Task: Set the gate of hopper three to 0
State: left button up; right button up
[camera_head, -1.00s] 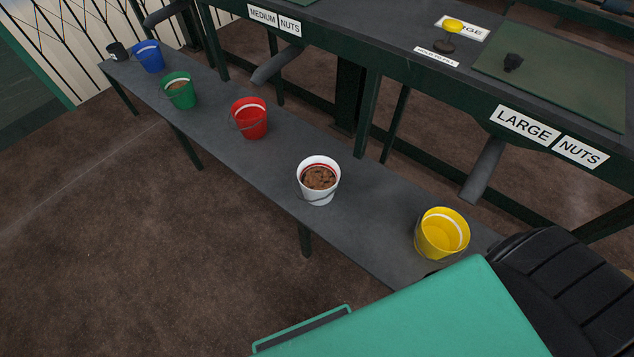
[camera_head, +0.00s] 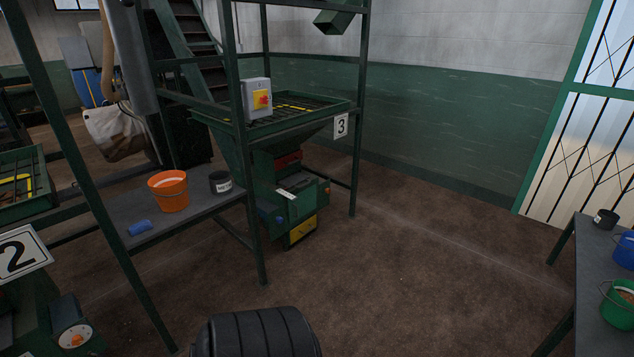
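Hopper three (camera_head: 290,122) stands in the middle of the head view, a green funnel in a dark green frame. A white plate with a black "3" (camera_head: 341,125) hangs at its right corner. Below the funnel is a green machine unit (camera_head: 297,197) with a red part at its top and a yellow front piece (camera_head: 302,230) at its bottom. I cannot make out a gate scale or its setting from here. Neither gripper shows in this view; only a black ribbed part of mine is at the bottom edge.
A grey switch box with a red-yellow switch (camera_head: 262,99) is on the frame. An orange bucket (camera_head: 168,191), black cup (camera_head: 220,183) and blue object (camera_head: 139,227) sit on the left bench. Hopper two's sign (camera_head: 18,256) is lower left. Open floor (camera_head: 400,275) lies centre right.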

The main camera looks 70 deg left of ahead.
aim_at(291, 180)
jog(key=u, duration=2.35)
jog(key=i+z, duration=0.35)
jog(key=i, duration=0.85)
